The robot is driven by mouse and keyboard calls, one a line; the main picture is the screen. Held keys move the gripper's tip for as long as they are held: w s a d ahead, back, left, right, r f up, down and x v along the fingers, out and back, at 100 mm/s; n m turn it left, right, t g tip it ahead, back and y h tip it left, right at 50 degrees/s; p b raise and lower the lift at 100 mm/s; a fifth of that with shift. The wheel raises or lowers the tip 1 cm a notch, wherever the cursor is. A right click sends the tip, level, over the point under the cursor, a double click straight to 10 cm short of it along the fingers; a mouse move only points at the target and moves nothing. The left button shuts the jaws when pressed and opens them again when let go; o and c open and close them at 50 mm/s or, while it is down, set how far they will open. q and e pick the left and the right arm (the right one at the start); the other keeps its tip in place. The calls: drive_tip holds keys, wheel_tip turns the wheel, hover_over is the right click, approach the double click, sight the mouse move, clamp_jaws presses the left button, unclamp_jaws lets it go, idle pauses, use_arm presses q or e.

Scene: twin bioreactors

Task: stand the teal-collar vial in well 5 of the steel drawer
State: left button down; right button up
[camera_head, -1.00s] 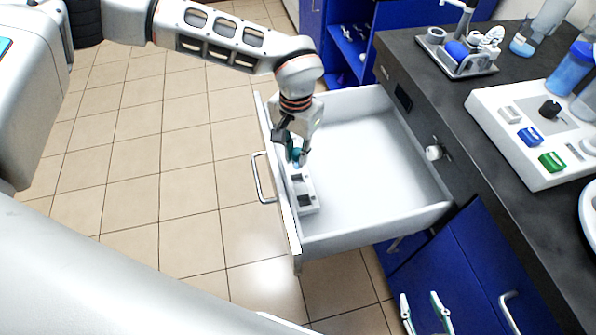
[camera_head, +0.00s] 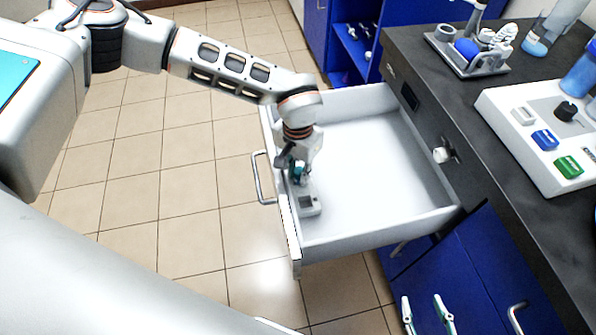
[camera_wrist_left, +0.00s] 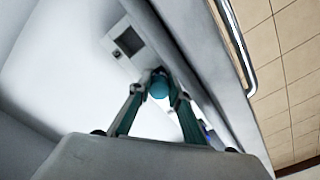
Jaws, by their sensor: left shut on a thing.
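My left gripper (camera_head: 298,176) is over the well block inside the open steel drawer (camera_head: 375,160), pointing down. It is shut on the teal-collar vial (camera_wrist_left: 159,87), whose round teal top shows between the fingertips in the left wrist view. The vial's lower part is hidden, so I cannot tell which well it is over or whether it is in one. The pale well block (camera_head: 311,207) lies along the drawer's front wall; a dark square well (camera_wrist_left: 129,41) shows beyond the fingers. My right gripper (camera_head: 425,318) is at the bottom of the head view, fingers apart and empty.
The drawer floor right of the block is clear. The drawer handle (camera_head: 262,178) is on its outer front. The dark counter (camera_head: 470,130) at right carries a small tray (camera_head: 470,62) and a white control box (camera_head: 545,125) with coloured buttons. Blue cabinet doors (camera_head: 480,270) stand below.

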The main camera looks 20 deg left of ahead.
sight(298, 171)
use_arm(q)
drive_tip(key=shift+f, duration=0.4)
drive_tip(key=c, duration=2.2)
unclamp_jaws()
drive_tip(key=shift+s, duration=0.1)
drive_tip(key=shift+o, duration=0.2)
drive_tip(key=shift+f, duration=0.15)
use_arm(e)
drive_tip(key=shift+s+f, duration=0.45)
drive_tip(key=shift+s, duration=0.05)
use_arm(q)
drive_tip(key=shift+s+a+f, duration=0.1)
drive_tip(key=r, duration=0.2)
drive_tip(key=r+p, duration=0.1)
drive_tip(key=r, duration=0.4)
drive_tip(key=shift+w+r, duration=0.1)
drive_tip(key=shift+w, duration=0.15)
wheel_tip(298, 171, up, 6)
drive_tip(key=p, duration=0.1)
drive_tip(key=shift+p, duration=0.3)
use_arm(e)
drive_tip(key=shift+d+r, duration=0.15)
drive_tip(key=shift+d, duration=0.3)
drive_tip(key=shift+a+r, duration=0.1)
